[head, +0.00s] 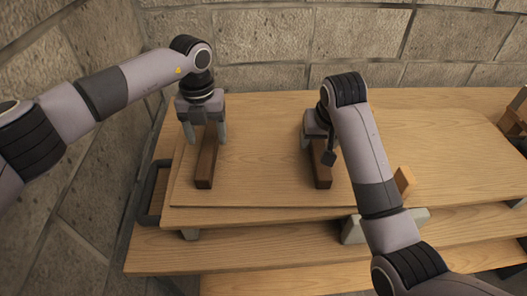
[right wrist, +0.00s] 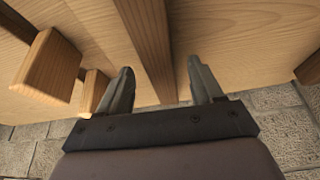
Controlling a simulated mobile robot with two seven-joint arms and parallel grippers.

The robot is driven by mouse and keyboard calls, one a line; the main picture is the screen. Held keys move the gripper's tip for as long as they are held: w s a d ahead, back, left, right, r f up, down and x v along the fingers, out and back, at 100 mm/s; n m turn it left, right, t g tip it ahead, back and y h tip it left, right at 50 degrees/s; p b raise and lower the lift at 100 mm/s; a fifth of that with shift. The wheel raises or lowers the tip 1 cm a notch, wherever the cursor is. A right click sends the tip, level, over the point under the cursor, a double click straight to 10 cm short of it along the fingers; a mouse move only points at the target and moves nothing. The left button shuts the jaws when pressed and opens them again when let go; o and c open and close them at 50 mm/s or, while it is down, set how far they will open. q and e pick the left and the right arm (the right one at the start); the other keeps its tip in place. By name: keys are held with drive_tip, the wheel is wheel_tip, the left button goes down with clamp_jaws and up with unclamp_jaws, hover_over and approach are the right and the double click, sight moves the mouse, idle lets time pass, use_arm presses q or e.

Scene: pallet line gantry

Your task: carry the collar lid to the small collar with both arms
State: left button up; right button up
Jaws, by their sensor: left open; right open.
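The collar lid (head: 262,188) appears to be the thin, light wooden board lying flat, with two dark wooden bars on top. My left gripper (head: 206,136) is open, its fingers on either side of the left bar (head: 205,168). My right gripper (head: 318,148) is open at the right bar (head: 321,174). In the right wrist view, that bar (right wrist: 151,40) runs between the spread fingers (right wrist: 162,88), with gaps on both sides. The small collar cannot be made out with certainty.
Stacked light wooden boards (head: 240,236) lie under and in front of the lid. A small orange-brown wooden block (head: 404,181) and a pale grey piece (head: 354,230) are beside my right forearm. A brown wooden object (head: 515,115) is cut off at right. Stone walls (head: 270,45) close the back and left.

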use_arm(q)
drive_tip(key=shift+f, duration=1.15)
use_arm(e)
drive_tip(key=shift+x, duration=1.2)
use_arm(q)
clamp_jaws()
use_arm(e)
clamp_jaws()
drive_tip(key=shift+r, duration=0.1)
